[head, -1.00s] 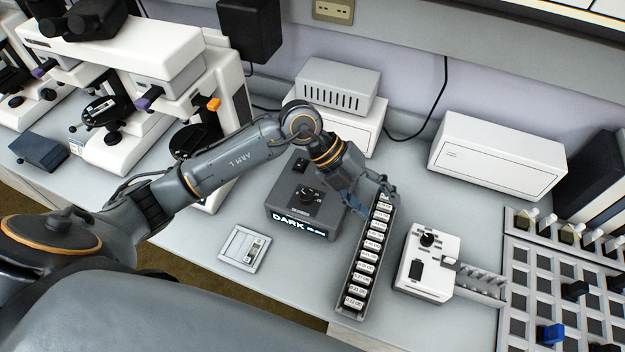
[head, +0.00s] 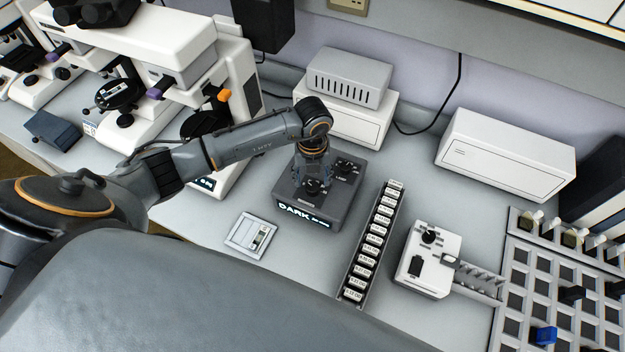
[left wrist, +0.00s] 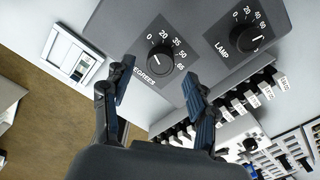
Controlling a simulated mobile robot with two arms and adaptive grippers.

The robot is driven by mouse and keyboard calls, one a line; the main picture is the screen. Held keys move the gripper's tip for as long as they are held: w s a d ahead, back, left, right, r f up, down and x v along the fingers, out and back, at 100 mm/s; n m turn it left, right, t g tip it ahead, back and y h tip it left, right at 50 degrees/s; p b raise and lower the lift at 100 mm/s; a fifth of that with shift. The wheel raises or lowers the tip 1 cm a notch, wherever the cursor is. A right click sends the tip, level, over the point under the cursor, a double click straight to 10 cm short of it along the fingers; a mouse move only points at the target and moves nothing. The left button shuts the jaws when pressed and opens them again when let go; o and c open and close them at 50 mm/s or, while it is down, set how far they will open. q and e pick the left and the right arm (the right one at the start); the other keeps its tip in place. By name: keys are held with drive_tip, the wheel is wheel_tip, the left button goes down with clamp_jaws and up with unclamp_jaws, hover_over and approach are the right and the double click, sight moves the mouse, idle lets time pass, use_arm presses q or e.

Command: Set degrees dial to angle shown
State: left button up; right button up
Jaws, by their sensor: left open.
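The degrees dial (left wrist: 160,60) is a black knob with a white mark, on a dark grey control box (head: 337,212). The box front has a lit display (head: 303,216) reading "DARK"; the smaller text is too small to read. My left gripper (left wrist: 162,88) is open and empty, its fingers apart on either side below the degrees dial in the wrist view. In the head view it hangs over the box (head: 314,178).
A long rack of labelled slides (head: 372,240) stands right of the box. A small white device (head: 430,262) is beyond it. Microscopes (head: 190,60) and a white unit (head: 345,118) stand behind.

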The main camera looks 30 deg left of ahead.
sight(312, 186)
use_arm(q)
drive_tip(key=shift+f, duration=1.7)
drive_tip(key=c, duration=1.1)
drive_tip(key=shift+c, duration=0.2)
